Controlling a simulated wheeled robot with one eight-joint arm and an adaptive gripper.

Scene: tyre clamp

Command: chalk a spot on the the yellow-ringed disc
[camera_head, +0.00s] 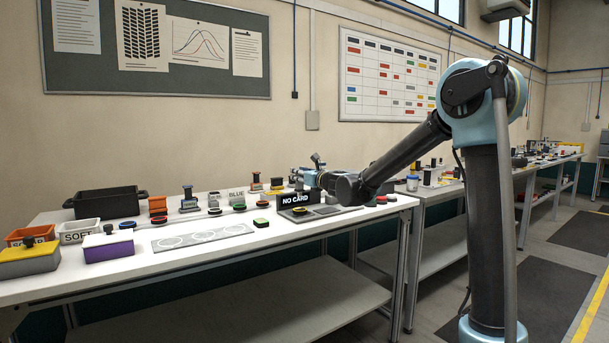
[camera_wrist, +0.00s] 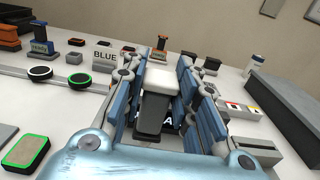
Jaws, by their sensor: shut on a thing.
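My gripper (camera_wrist: 163,88) is shut on a dark grey block with a pale top (camera_wrist: 155,105), held between its blue fingers in the wrist view. Whether this block is a chalk tool I cannot tell. In the head view my gripper (camera_head: 308,178) is over the bench near the NO CARD sign, and the held thing is too small to make out. A small dark disc with what looks like a yellow-orange rim (camera_head: 300,211) lies in front of that sign. No yellow ring is clear in the wrist view; a white-ringed disc (camera_wrist: 40,73) and a green-ringed disc (camera_wrist: 77,82) show there.
The NO CARD sign (camera_head: 294,199) stands close below my gripper. A grey plate with circles (camera_head: 202,238) lies at the bench front. A black bin (camera_head: 106,203), the SOFT box (camera_head: 77,231) and a purple block (camera_head: 108,247) stand left. Stamps and a BLUE sign (camera_head: 236,195) line the back.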

